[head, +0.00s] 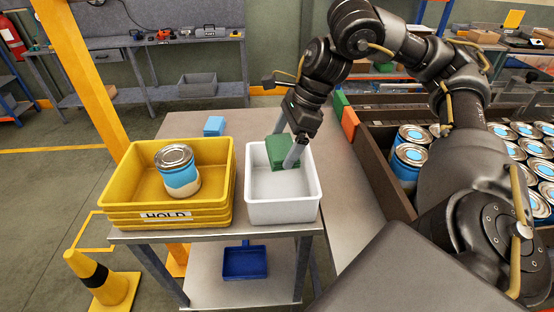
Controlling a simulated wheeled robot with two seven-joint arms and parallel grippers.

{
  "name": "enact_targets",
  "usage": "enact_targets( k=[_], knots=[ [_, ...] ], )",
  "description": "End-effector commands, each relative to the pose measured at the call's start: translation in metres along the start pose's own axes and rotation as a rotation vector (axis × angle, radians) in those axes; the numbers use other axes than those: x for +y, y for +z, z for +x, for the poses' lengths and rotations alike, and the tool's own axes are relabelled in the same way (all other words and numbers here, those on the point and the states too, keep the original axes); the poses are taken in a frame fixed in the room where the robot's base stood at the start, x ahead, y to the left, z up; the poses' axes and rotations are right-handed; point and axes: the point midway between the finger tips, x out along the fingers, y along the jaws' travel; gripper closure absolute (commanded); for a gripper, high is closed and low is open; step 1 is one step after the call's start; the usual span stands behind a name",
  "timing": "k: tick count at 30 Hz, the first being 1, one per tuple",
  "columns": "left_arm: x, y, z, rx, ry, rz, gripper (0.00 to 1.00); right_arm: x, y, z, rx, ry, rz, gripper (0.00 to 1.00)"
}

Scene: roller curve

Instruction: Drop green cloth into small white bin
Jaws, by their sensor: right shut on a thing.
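The green cloth (280,152) shows as a folded green block over the back part of the small white bin (283,212). My right gripper (290,150) points down above the bin and is shut on the cloth. One pale finger shows in front of the cloth; the other is mostly hidden behind it. The cloth's lower edge appears at or just inside the bin's rim; I cannot tell whether it touches the wall. The visible bin floor is empty. My left gripper is not in view.
A yellow bin (222,205) marked HOLD, with a blue and white can (178,172) in it, stands left of the white bin on the table. Several cans crowd the roller conveyor (373,150) at right. A yellow cone (100,280) stands at front left.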

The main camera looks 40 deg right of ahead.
Motion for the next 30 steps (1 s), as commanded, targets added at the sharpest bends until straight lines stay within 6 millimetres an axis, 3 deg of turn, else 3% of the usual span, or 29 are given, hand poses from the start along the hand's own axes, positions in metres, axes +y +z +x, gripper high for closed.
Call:
enact_targets(
  k=[6, 8, 15, 17, 26, 27, 30],
  knots=[
    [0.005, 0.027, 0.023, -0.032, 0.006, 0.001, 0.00, -0.012, -0.003, 0.028, 0.005, 0.012, 0.005, 0.31],
    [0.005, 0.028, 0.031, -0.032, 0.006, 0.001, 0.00, -0.013, -0.005, 0.035, 0.006, 0.012, 0.004, 0.31],
    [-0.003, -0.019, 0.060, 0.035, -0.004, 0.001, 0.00, -0.012, -0.016, 0.056, 0.006, 0.011, 0.007, 0.31],
    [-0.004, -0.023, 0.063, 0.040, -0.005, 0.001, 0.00, -0.012, -0.017, 0.058, 0.006, 0.011, 0.008, 0.31],
    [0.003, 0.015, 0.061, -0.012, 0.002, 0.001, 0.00, -0.011, -0.016, 0.058, 0.006, 0.011, 0.006, 0.31],
    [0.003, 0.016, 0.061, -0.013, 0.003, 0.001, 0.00, -0.011, -0.016, 0.058, 0.006, 0.011, 0.006, 0.06],
    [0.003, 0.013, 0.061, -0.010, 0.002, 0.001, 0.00, -0.011, -0.017, 0.058, 0.006, 0.011, 0.006, 0.00]
  ],
)
